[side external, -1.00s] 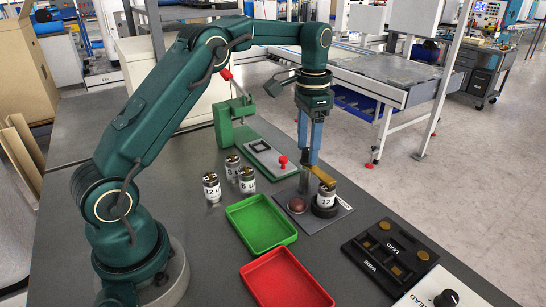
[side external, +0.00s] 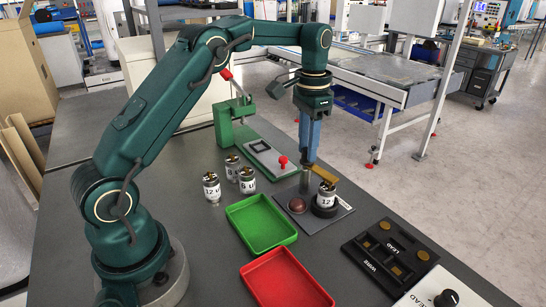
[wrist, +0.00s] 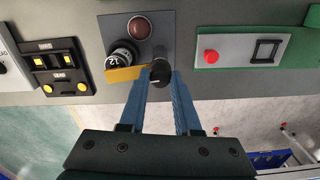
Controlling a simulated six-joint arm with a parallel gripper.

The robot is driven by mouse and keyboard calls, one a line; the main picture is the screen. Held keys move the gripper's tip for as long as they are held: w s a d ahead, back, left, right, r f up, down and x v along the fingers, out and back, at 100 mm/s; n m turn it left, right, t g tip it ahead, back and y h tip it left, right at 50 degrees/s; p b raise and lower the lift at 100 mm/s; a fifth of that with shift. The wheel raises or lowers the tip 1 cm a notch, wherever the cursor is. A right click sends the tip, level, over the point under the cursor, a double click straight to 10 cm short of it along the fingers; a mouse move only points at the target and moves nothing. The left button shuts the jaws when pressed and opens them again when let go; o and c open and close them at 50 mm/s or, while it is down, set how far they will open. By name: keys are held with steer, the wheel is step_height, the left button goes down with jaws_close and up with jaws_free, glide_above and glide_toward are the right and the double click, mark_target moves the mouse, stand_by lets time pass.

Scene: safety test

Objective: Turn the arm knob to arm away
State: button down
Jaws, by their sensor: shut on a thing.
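The arm knob (wrist: 158,70) is a round black knob with a white mark, seen from above in the wrist view. A flat brass arm (wrist: 122,74) reaches left from it, beside a white cylinder marked 12 (wrist: 120,58). In the side view the brass arm (side external: 323,173) reaches over that cylinder (side external: 325,196), which stands in a black ring on a grey plate (side external: 336,218). My gripper (wrist: 161,76) points down with its blue fingers on either side of the knob, shut on it. In the side view, my gripper (side external: 307,163) hides the knob.
A dark red dome (side external: 297,205) sits on the plate beside the cylinder. A green press (side external: 232,125), several loose cylinders (side external: 246,180), a green tray (side external: 238,207), a red tray (side external: 250,266) and a black lead-and-wire block (side external: 390,255) surround it.

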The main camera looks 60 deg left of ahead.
steer(key=n, duration=0.8)
steer(key=shift+n, duration=0.4)
steer(key=n, duration=0.4)
steer(key=shift+w, duration=0.1)
steer(key=shift+n, duration=1.8)
steer(key=c, duration=0.6)
jaws_free()
steer(key=shift+r, duration=0.15)
steer(key=shift+r, duration=2.4)
